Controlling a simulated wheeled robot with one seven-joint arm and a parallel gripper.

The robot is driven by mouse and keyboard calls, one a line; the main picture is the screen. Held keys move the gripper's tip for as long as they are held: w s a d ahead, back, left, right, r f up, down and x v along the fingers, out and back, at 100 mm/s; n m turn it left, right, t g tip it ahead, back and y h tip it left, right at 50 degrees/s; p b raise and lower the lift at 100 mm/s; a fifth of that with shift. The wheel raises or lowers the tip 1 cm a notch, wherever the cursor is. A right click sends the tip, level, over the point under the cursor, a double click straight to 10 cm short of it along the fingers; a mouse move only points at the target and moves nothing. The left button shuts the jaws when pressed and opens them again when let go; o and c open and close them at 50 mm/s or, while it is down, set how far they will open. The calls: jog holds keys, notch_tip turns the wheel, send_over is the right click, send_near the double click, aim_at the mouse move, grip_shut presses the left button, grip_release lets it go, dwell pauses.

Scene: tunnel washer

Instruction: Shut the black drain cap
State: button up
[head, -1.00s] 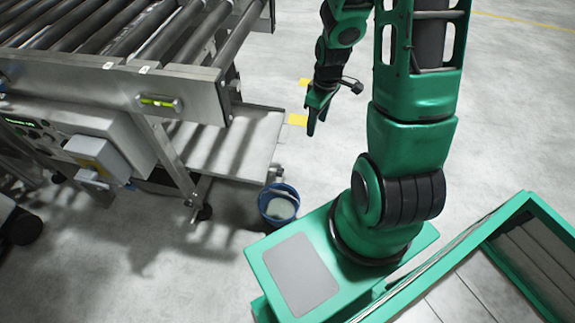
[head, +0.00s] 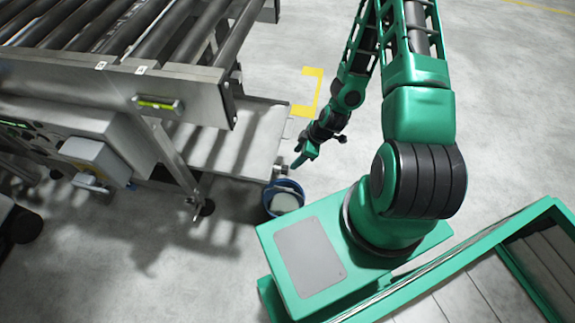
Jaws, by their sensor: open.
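My gripper (head: 299,163) is green and points down and to the left, at the near right corner of the low metal tray (head: 255,135). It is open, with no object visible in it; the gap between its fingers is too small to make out. A small pale fitting (head: 281,170) shows at the tray's corner, just left of the fingertips. I cannot make out the black drain cap there, nor whether the gripper touches anything. A blue bucket (head: 267,200) with something pale inside stands on the floor just below the fingertips.
A roller conveyor (head: 200,85) on metal legs rises at the left, above the tray. A grey box with a handle (head: 95,155) sticks out from its side. Yellow tape (head: 312,95) marks the floor behind my gripper.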

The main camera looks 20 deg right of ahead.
aim_at(287, 167)
jog(key=x, duration=1)
jog(key=shift+w+f, duration=0.1)
jog(key=shift+f, duration=0.25)
jog(key=shift+c, duration=0.4)
